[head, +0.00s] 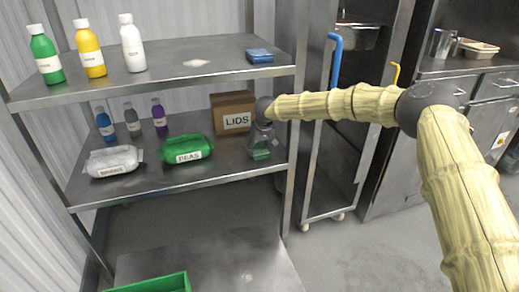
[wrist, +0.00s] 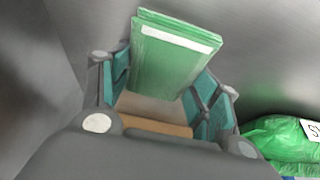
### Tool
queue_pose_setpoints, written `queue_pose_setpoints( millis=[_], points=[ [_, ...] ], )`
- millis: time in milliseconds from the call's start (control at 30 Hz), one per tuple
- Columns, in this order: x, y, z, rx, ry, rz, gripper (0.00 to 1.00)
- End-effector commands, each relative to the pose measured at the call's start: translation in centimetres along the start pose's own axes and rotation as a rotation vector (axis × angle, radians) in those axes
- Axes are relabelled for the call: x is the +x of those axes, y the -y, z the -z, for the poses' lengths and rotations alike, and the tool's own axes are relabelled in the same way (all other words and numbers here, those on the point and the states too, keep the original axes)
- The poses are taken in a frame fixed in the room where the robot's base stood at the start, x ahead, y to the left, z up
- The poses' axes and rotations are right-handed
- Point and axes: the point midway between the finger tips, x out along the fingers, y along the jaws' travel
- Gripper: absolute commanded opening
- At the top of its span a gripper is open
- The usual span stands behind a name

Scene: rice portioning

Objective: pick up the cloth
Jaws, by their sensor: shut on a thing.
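A green folded cloth (wrist: 165,58) with a white stripe along one edge is between the teal-padded fingers of my gripper (wrist: 160,90) in the wrist view. The fingers are shut on it, and its far end sticks out past them. In the head view my gripper (head: 261,150) is over the right end of the middle shelf, in front of the LIDS box. The green cloth shows there (head: 261,154) low between the fingers, partly hidden by them. I cannot tell whether it touches the shelf.
The cardboard LIDS box (head: 233,113) is just behind my gripper. The green PEAS bag (head: 187,148) and a white bag (head: 112,161) lie to the left on the middle shelf (head: 215,172). The upper shelf holds several bottles and a blue folded item (head: 259,55). A shelf post stands close on the right.

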Motion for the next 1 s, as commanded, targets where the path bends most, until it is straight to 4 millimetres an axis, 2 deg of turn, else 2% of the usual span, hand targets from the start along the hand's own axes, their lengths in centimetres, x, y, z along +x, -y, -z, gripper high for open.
queue_pose_setpoints(
  millis=[67,133,367,667,1000],
  points=[
    [0.2,0.0,-0.1,-0.001,0.0,-0.001,0.39],
    [-1.0,0.0,0.5,0.0,-0.001,0.0,0.38],
    [-3.7,-0.1,1.6,0.001,-0.001,0.0,0.38],
    [-5.0,0.0,-1.8,-0.001,-0.001,0.001,0.38],
    [-7.8,-0.1,-8.2,-0.001,-0.001,0.001,0.38]
  ],
)
